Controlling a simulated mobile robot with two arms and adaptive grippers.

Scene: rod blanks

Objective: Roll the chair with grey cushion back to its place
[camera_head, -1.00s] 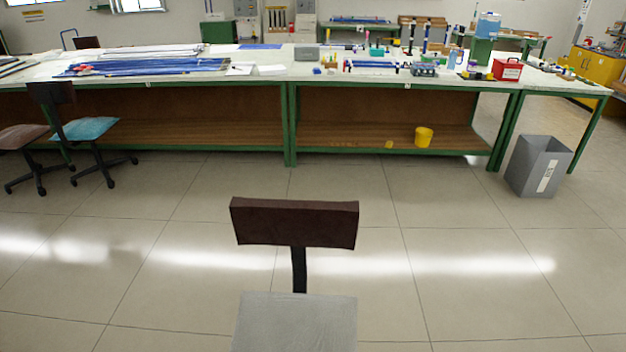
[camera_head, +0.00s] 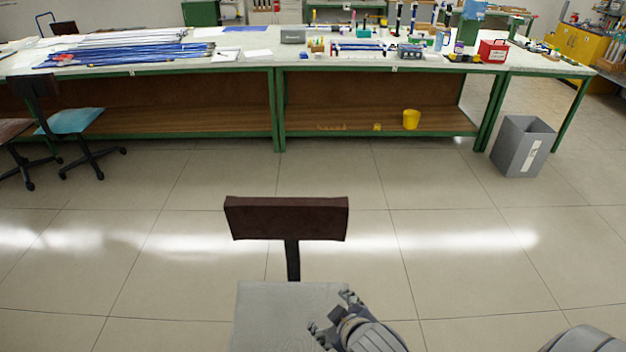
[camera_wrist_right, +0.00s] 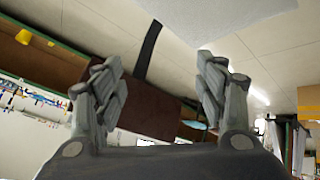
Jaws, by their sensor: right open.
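The chair with the grey cushion (camera_head: 285,300) stands in front of me on the tiled floor, with its dark brown backrest (camera_head: 286,218) on the far side, toward the workbench. Its legs and casters are below the picture. My right gripper (camera_head: 330,318) is over the right part of the grey seat, open and empty. In the right wrist view its fingers (camera_wrist_right: 160,95) are spread, with the brown backrest (camera_wrist_right: 150,105) and its dark post (camera_wrist_right: 147,50) seen between them. I cannot tell whether it touches the chair. My left gripper is not in view.
A long green-framed workbench (camera_head: 277,115) crosses the back, loaded with rods and tools. A chair with a blue seat (camera_head: 70,121) stands at the left before it. A grey bin (camera_head: 522,146) stands by the bench's right end. The floor between my chair and the bench is clear.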

